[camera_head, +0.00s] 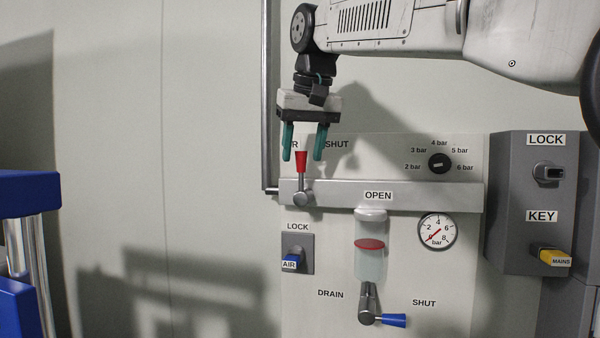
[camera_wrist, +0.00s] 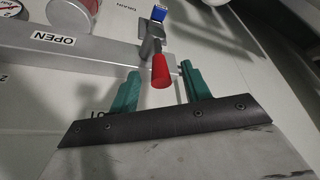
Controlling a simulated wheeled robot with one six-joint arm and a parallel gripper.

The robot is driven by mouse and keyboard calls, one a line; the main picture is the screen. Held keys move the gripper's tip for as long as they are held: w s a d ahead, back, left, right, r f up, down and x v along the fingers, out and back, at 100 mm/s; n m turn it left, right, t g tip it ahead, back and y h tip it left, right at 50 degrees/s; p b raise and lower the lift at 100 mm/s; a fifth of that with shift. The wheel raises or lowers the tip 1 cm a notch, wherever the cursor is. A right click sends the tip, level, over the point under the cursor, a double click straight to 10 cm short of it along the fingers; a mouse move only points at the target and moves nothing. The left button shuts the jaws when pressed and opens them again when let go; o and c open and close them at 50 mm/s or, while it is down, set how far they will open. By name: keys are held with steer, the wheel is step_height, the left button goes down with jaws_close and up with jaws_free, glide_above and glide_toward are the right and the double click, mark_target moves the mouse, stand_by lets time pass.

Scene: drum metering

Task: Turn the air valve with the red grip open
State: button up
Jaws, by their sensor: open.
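The air valve's red grip (camera_head: 301,162) points straight up from its grey pivot (camera_head: 304,198) on the panel's pipe, towards the SHUT label (camera_head: 337,144). The OPEN label (camera_head: 378,196) is to the right along the pipe. My gripper (camera_head: 302,157) is open and points down, with one green finger on each side of the red grip's upper end. In the wrist view the red grip (camera_wrist: 161,70) shows between the two fingers, with a gap on both sides. Its exact depth between them is hard to tell. The AIR label is partly hidden by a finger.
Below are a blue-handled drain valve (camera_head: 393,320), a filter bowl (camera_head: 370,262), a pressure gauge (camera_head: 437,232) reading near zero and a blue AIR lock key (camera_head: 291,262). A black regulator knob (camera_head: 440,163) and a grey box (camera_head: 527,220) with a yellow key (camera_head: 551,257) are right.

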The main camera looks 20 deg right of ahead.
mark_target(300, 171)
steer(key=shift+x, duration=2.75)
steer(key=shift+s, duration=0.1)
jaws_close()
